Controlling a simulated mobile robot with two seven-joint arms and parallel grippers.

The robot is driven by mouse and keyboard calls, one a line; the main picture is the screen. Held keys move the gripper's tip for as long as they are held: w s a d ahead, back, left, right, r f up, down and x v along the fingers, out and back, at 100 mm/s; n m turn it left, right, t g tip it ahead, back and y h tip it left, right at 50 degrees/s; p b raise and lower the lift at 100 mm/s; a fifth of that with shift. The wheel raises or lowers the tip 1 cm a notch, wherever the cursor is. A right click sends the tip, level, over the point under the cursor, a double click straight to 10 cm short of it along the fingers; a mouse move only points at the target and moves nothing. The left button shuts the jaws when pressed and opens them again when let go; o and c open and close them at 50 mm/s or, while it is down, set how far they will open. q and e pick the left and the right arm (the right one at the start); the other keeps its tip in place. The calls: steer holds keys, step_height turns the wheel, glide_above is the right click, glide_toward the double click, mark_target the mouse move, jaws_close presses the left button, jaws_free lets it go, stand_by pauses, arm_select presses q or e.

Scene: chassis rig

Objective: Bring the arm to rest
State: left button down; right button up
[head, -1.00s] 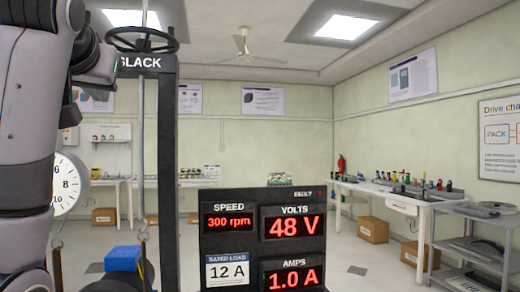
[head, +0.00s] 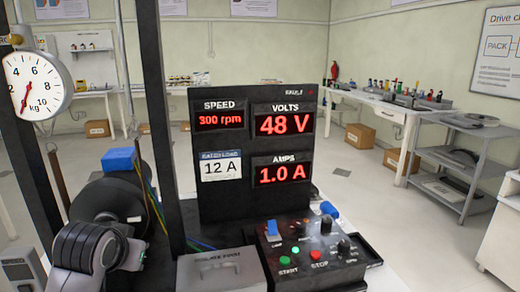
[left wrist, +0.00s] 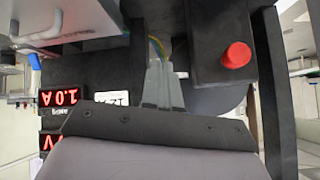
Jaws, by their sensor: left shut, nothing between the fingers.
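My left arm (head: 88,246) is low at the lower left of the head view, in front of a dark round drum (head: 108,200). In the left wrist view my left gripper (left wrist: 161,66) is shut with its grey fingers together and nothing between them. The wrist picture is turned upside down. A red button (left wrist: 237,55) on a dark box shows to the right of the fingers there, apart from them. My right gripper is not in either view.
The display panel (head: 235,130) reads 300 rpm, 48 V and 1.0 A. A control box (head: 310,250) with buttons and a grey lidded box (head: 222,270) stand before it. A dark post (head: 158,120) and a dial scale (head: 38,84) are at left. Open floor lies behind.

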arm_select(q)
steer(key=s+d+f+g+h, duration=0.1)
steer(key=s+f+g, duration=0.2)
steer(key=s+f, duration=1.1)
steer(key=s+d+f+m+g+h, duration=0.1)
steer(key=s+f, duration=0.2)
steer(key=s, duration=0.5)
steer(key=s+d+f+g, duration=0.1)
steer(key=s+f, duration=0.1)
steer(key=s, duration=0.6)
steer(key=w+d+f+t+h, duration=0.2)
steer(key=w+f+t, duration=0.4)
steer(key=f, duration=0.3)
steer(key=shift+w+d+m+t, duration=0.25)
steer(key=shift+w+m+t, duration=0.05)
steer(key=shift+w, duration=0.15)
